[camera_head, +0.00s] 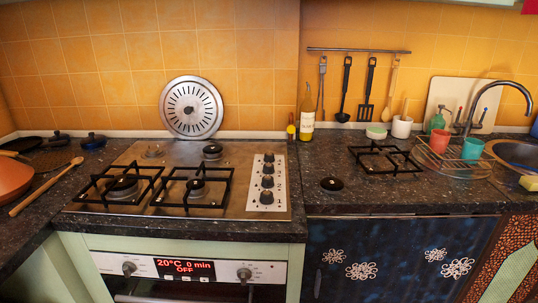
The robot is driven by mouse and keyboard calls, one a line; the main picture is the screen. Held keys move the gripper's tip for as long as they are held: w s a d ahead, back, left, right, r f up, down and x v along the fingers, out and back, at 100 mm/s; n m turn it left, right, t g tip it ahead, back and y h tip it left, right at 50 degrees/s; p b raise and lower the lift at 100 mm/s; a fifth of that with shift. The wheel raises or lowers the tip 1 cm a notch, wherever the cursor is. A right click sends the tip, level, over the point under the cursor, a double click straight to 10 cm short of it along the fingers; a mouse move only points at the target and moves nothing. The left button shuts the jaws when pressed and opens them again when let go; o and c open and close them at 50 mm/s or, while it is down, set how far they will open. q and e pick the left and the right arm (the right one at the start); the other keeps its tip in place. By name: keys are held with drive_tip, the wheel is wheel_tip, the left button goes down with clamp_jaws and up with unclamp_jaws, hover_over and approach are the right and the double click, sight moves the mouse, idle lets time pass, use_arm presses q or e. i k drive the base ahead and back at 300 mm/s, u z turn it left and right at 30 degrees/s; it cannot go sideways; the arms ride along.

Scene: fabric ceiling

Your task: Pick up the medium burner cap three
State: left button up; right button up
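A loose round black burner cap (331,184) lies flat on the dark countertop, right of the gas hob (262,216). On the hob, dark caps sit on the front left burner (121,184), the front middle burner (196,187) and the back burner (212,150). The back left burner (153,151) looks pale and bare. No marking shows which cap is number three. Neither of my grippers is in view.
Black grates stand over the two front burners. A loose grate (385,159) lies on the counter, right of the loose cap. A dish rack (456,160) with cups, a bottle (307,115) and a wooden spoon (45,187) are around. Counter near the loose cap is clear.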

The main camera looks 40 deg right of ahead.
sight(328, 184)
drive_tip(key=z, duration=1.65)
